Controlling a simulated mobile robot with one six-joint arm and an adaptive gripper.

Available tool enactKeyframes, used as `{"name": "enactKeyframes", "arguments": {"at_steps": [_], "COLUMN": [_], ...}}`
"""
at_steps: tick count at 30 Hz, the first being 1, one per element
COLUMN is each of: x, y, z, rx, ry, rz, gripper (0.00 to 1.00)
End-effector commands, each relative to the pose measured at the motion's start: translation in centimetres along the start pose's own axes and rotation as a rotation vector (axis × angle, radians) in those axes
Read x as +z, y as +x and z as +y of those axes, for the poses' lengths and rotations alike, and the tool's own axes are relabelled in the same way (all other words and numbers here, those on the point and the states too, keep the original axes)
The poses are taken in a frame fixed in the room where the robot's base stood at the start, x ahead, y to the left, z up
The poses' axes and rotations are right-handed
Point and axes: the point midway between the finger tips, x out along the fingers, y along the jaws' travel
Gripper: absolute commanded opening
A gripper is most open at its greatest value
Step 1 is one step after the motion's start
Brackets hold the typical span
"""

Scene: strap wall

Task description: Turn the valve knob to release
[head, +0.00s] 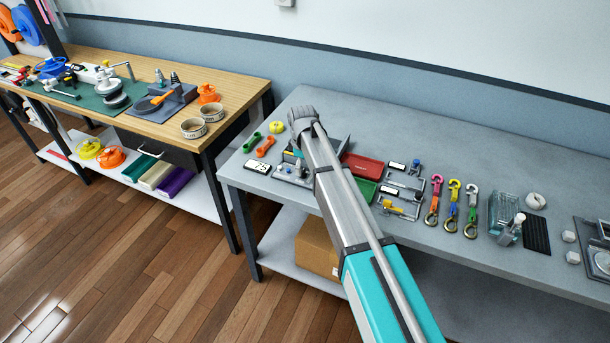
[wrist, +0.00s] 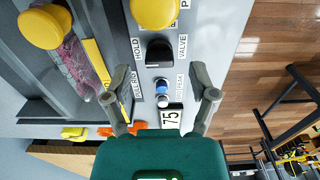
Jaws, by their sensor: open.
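The black valve knob (wrist: 159,52) is on a grey panel in the wrist view, between the printed words HOLD and VALVE. My gripper (wrist: 160,72) is open. Its two fingers stand apart on either side of the row of controls, the knob a little beyond the tips. Nothing shows between the fingers as held. In the head view my arm reaches over the grey bench (head: 470,130), and its end hides most of the device there.
A blue-topped control (wrist: 162,86) and a display reading 75 (wrist: 172,117) are nearer my palm. Yellow knobs (wrist: 155,12) (wrist: 45,25) stand beyond. In the head view a red tray (head: 363,166) and several hooked straps (head: 453,205) lie right of my arm.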

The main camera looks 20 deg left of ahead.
Motion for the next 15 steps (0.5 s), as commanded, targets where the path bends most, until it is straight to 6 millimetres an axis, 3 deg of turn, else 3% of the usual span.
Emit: {"name": "enactKeyframes", "arguments": {"at_steps": [6, 15], "x": [0.0, 0.0], "y": [1.4, 1.8], "z": [0.0, 0.0], "rx": [0.000, 0.000], "ry": [0.000, 0.000], "rz": [0.000, 0.000], "gripper": [0.74, 0.74]}}
